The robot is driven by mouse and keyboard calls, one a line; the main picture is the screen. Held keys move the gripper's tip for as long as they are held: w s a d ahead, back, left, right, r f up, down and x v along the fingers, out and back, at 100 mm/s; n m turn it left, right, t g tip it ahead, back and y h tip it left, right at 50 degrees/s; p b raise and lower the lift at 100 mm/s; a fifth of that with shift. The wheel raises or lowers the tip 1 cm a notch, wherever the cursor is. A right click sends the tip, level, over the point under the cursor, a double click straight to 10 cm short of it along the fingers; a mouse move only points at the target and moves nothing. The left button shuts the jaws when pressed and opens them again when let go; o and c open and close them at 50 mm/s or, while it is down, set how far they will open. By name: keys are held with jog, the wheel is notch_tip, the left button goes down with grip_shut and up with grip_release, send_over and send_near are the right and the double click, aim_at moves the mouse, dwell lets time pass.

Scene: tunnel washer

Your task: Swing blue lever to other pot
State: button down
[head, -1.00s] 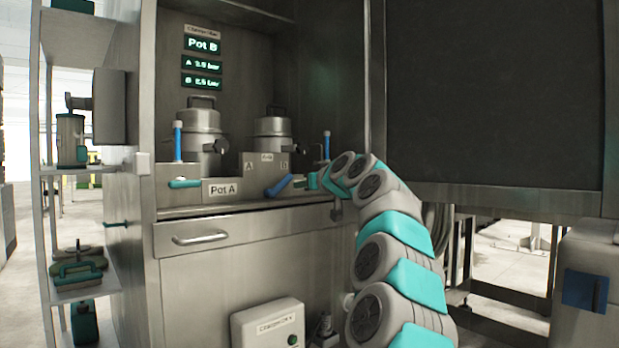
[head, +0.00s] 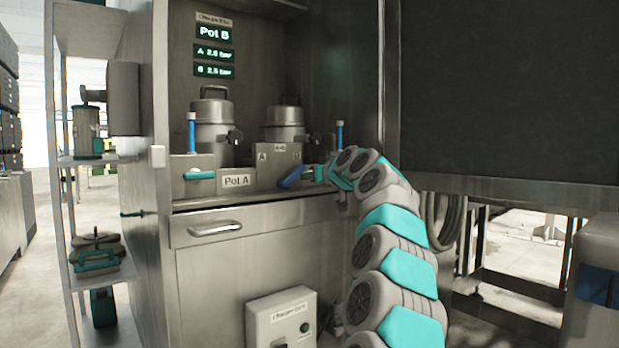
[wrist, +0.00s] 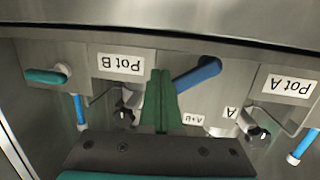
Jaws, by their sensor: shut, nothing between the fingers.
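The blue lever (head: 292,177) sits on the front of the valve block between the two pots. Its handle slants down and left, toward the Pot A label (head: 236,181). In the wrist view, which is upside down, the lever (wrist: 200,72) points toward the Pot A label at the right, away from the Pot B label (wrist: 122,64). My gripper (head: 318,173) is just right of the lever. Its green fingers (wrist: 160,78) are shut and empty, close to the lever's pivot end on the Pot B side. I cannot tell if they touch it. They hide part of the block.
Left pot (head: 213,118) and right pot (head: 285,122) stand behind the block, with black knobs in front. A teal lever (head: 199,175) and upright blue-handled rods flank the block. A drawer (head: 250,221) lies below; a dark panel (head: 500,90) is at right.

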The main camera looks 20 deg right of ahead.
jog(key=shift+s+a+r+p, duration=0.15)
jog(key=shift+a+r+p, duration=0.1)
jog(key=shift+a+r, duration=0.25)
jog(key=shift+s+a+r+p, duration=0.1)
jog(key=shift+a+r+p, duration=0.15)
jog(key=shift+r, duration=0.4)
jog(key=shift+s+a+r, duration=0.15)
jog(key=shift+a+r, duration=0.3)
jog(key=shift+a, duration=0.15)
jog(key=shift+s+a+r, duration=0.15)
jog(key=shift+a+r, duration=0.25)
jog(key=shift+a, duration=0.15)
dwell(1.2)
jog(key=shift+s+a+r+b, duration=0.1)
jog(key=shift+s+a+b, duration=0.1)
jog(key=shift+a, duration=0.45)
jog(key=shift+s+a+r+b, duration=0.1)
jog(key=shift+s+a, duration=0.05)
jog(key=shift+a, duration=0.5)
dwell(0.5)
jog(key=shift+s+a+f+b, duration=0.2)
jog(key=shift+a+b, duration=0.15)
jog(key=shift+a, duration=0.25)
jog(key=shift+s+a+f+b, duration=0.1)
jog(key=shift+a+f+b, duration=0.15)
jog(key=shift+a, duration=0.3)
dwell(0.3)
jog(key=shift+r, duration=0.4)
